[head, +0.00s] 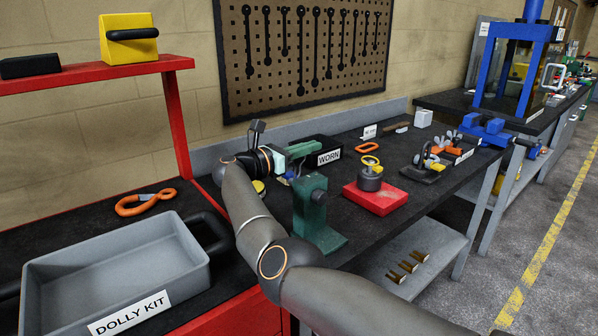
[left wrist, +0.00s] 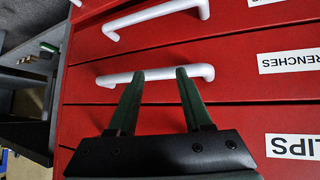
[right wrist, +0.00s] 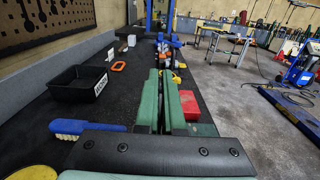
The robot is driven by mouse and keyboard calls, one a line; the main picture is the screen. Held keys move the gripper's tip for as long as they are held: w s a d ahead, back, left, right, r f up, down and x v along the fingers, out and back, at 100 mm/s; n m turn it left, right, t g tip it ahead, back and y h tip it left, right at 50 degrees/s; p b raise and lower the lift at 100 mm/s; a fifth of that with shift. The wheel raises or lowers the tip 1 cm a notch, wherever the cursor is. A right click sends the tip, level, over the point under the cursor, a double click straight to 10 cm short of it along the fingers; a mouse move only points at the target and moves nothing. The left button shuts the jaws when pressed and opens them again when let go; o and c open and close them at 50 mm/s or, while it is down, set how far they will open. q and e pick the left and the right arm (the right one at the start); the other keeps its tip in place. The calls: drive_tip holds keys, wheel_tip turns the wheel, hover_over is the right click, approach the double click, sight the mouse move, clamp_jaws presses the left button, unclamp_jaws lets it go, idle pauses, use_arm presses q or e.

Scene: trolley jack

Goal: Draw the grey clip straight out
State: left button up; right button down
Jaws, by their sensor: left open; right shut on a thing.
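My right gripper (head: 296,152) is above the bench, beside the top of a green stand (head: 312,205). In the right wrist view its green fingers (right wrist: 162,75) are nearly together, with a thin gap. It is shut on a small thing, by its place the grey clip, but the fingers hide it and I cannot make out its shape. I cannot tell whether the clip is still in the stand. My left gripper (left wrist: 160,72) is open and empty in front of the red drawers, with its fingertips by a white drawer handle (left wrist: 150,78). It does not show in the head view.
A black tray marked WORN (head: 320,157) and a blue-handled brush (right wrist: 88,127) lie near the right gripper. A red block (head: 375,200) bears a grey cylinder with a yellow ring. The grey DOLLY KIT bin (head: 115,262) stands on the left.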

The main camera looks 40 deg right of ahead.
drive_tip(key=shift+r+p, duration=0.4)
drive_tip(key=shift+r, duration=1.8)
wheel_tip(320, 180, up, 5)
drive_tip(key=shift+f+p, duration=0.1)
drive_tip(key=shift+p, duration=0.9)
